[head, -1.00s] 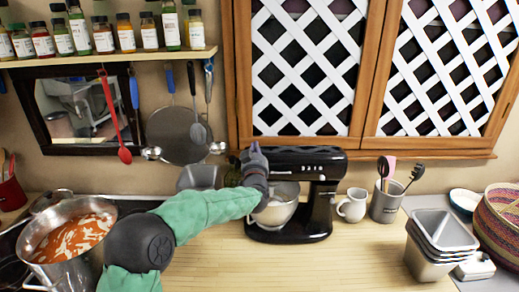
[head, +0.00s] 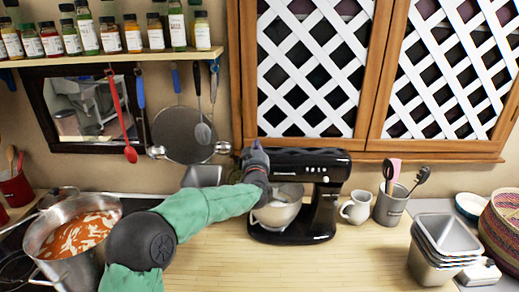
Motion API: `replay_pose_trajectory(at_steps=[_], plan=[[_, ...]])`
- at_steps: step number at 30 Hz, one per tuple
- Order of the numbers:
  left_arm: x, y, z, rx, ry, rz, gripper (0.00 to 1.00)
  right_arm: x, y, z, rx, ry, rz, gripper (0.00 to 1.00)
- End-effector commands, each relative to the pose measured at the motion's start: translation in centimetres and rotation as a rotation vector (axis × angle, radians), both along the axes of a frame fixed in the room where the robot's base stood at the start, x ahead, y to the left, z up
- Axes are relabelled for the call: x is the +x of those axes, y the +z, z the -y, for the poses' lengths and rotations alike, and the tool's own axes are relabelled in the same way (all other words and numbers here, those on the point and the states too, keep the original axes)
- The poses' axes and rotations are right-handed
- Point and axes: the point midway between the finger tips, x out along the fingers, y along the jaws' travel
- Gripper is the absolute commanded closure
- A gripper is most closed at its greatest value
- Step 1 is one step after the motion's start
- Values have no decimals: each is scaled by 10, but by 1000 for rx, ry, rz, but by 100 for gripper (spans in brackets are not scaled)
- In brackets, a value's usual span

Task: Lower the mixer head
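The black stand mixer (head: 318,205) stands on the wooden counter below the lattice cabinet. Its head (head: 310,163) looks about level above a pale metal bowl (head: 280,205). My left gripper (head: 253,152) is at the left front end of the mixer head, fingers pointing up. It appears to touch or nearly touch the head, and it hides that end. I cannot tell how far its fingers are apart. My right gripper is not in view.
A pot of soup (head: 75,240) stands on the stove at the left, near my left arm. A white mug (head: 356,207), a utensil holder (head: 390,204) and stacked metal tins (head: 440,248) stand right of the mixer. The front middle counter is clear.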

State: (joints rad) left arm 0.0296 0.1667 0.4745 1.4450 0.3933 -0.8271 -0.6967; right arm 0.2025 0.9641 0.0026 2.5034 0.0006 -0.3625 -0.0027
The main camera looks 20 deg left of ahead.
Motion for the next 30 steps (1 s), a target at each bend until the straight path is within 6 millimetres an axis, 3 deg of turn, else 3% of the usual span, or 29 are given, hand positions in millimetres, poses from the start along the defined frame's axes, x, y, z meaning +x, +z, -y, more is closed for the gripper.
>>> replay_pose_trajectory(at_steps=[1, 3, 18, 30], plan=[[0, 17, -7, 1, 3, 6, 100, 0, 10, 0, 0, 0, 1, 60], [-3, 26, -10, 2, 0, 7, 100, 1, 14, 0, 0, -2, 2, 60], [-78, 11, 24, 2, -1, 9, 100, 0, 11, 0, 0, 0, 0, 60], [-91, 9, 29, 2, 0, 9, 100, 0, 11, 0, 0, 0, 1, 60]])
